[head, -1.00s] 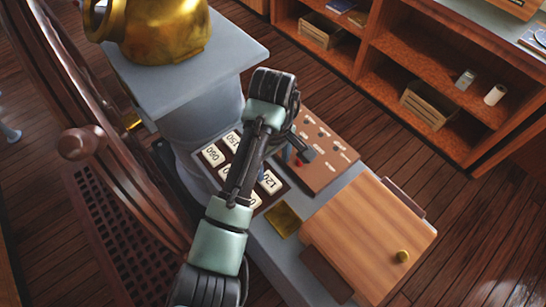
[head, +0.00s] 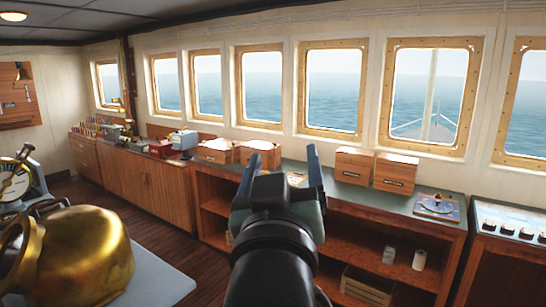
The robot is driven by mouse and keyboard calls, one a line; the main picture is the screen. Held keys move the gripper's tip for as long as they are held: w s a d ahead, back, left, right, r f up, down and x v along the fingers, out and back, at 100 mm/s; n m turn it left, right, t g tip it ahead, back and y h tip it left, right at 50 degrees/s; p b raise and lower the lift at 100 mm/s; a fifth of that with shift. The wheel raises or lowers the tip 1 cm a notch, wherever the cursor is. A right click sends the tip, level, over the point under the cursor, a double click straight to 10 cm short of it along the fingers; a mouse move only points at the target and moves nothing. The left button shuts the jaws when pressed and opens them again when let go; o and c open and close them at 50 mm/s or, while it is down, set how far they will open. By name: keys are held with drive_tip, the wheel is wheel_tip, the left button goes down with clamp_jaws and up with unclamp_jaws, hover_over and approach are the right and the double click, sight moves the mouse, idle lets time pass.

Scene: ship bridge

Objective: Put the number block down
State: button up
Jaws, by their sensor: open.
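My gripper (head: 281,162) is raised in the middle of the head view, with its two blue fingers pointing up and spread apart. It is open, and I see no block between the fingers. No number block can be made out in the present view. The tray of number blocks is out of view.
A long green-topped counter (head: 408,192) runs below the windows. Wooden boxes (head: 395,172) and a round instrument on a board (head: 437,206) stand on it. A crate (head: 366,286) and small cans (head: 419,259) are on its shelves. A brass housing (head: 78,258) is at lower left.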

drive_tip(key=s+a+r+m+t+y, duration=0.1)
drive_tip(key=s+r+t, duration=0.6)
drive_tip(key=s+r, duration=0.6)
drive_tip(key=shift+s+r+m+y, duration=0.2)
drive_tip(key=shift+s+m+y, duration=0.15)
drive_tip(key=shift+s, duration=0.3)
drive_tip(key=shift+a, duration=0.1)
